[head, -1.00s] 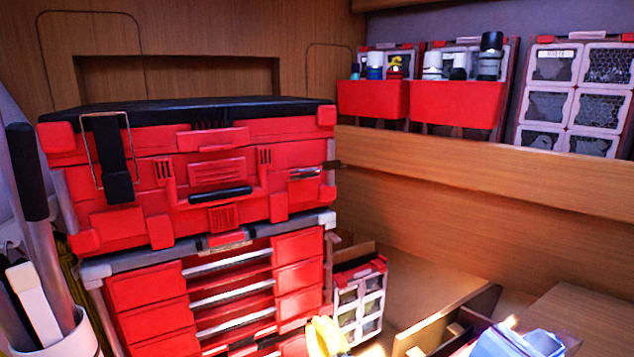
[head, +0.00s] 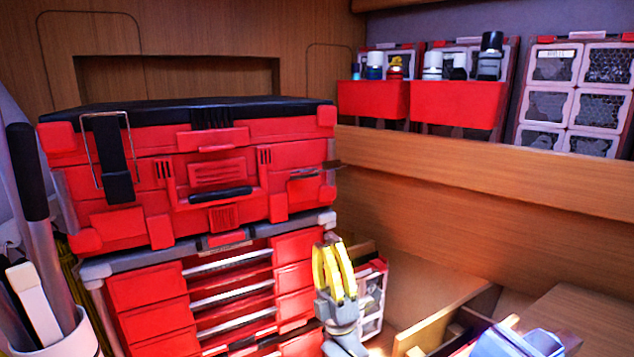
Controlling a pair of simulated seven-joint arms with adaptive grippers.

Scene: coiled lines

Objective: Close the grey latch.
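A red toolbox (head: 218,173) with a black lid sits on top of a red drawer unit (head: 150,290). On its front left, a black strap-like latch (head: 115,160) hangs down with a thin wire loop around it. On its front right is a small greyish latch-like piece (head: 304,174), with a dark end at the box's right edge; whether it is open or shut is too small to tell. My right gripper (head: 333,250), with yellow fingers pointing up, is below and right of this piece, apart from it. Its finger gap is unclear. My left gripper is not in view.
A small organiser case (head: 372,300) stands behind my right gripper. A wooden ledge (head: 480,180) runs along the right wall, with red bins (head: 457,104) above it. A white holder with long handles (head: 75,335) stands at lower left.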

